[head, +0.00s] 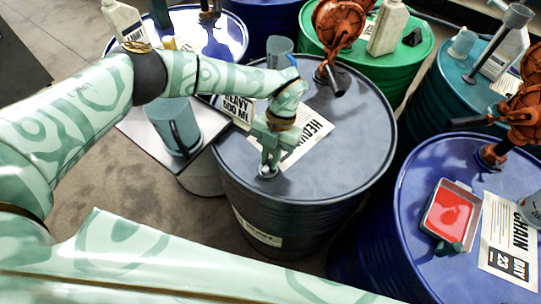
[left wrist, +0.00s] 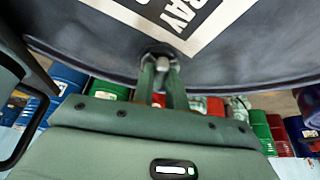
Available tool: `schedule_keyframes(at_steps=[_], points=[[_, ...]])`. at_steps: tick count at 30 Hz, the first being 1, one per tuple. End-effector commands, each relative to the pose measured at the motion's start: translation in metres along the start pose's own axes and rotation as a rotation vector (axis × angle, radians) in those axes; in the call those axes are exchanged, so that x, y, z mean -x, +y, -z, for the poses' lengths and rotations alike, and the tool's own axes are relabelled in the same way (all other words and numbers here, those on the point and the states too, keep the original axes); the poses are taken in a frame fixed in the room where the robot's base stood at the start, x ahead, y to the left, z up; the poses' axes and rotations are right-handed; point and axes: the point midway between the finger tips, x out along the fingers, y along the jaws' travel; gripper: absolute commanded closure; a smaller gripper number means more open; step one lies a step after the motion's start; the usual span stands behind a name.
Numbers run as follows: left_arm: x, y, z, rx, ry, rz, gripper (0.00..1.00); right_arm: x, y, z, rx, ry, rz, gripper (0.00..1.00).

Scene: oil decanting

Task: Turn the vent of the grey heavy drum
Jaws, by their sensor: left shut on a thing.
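The grey heavy drum (head: 350,125) stands in the middle of the head view, with a paper label (head: 308,142) on its lid. Its vent (head: 267,174) is a small metal fitting near the lid's front left edge. My left gripper (head: 268,160) reaches down onto the vent and is shut on it. In the left wrist view the two fingers (left wrist: 161,72) stand on either side of the vent (left wrist: 162,62), close to the lid rim (left wrist: 240,75). The fingers hide part of the vent. My right gripper is in neither view.
A rust-red pump (head: 340,25) stands at the back of the grey lid. A blue-grey jug (head: 178,130) stands on a stand to the left. A blue drum (head: 415,185) at right carries a red-filled tray (head: 450,212). A green drum (head: 395,68) stands behind.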

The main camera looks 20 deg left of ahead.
Motion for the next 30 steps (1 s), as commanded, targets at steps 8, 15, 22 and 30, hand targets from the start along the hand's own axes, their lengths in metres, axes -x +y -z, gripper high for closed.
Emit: schedule_keyframes(at_steps=[8,15,22,30], points=[[0.001,0.000,0.000,-0.001,-0.002,0.000,0.64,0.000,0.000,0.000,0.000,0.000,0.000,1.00],[0.006,0.000,-0.001,0.001,-0.002,0.000,0.64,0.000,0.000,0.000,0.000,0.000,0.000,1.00],[0.053,0.000,-0.001,0.001,-0.006,-0.001,0.64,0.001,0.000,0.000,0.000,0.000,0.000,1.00],[0.125,0.000,-0.001,0.000,-0.006,-0.001,0.64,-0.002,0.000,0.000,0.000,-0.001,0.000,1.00]])
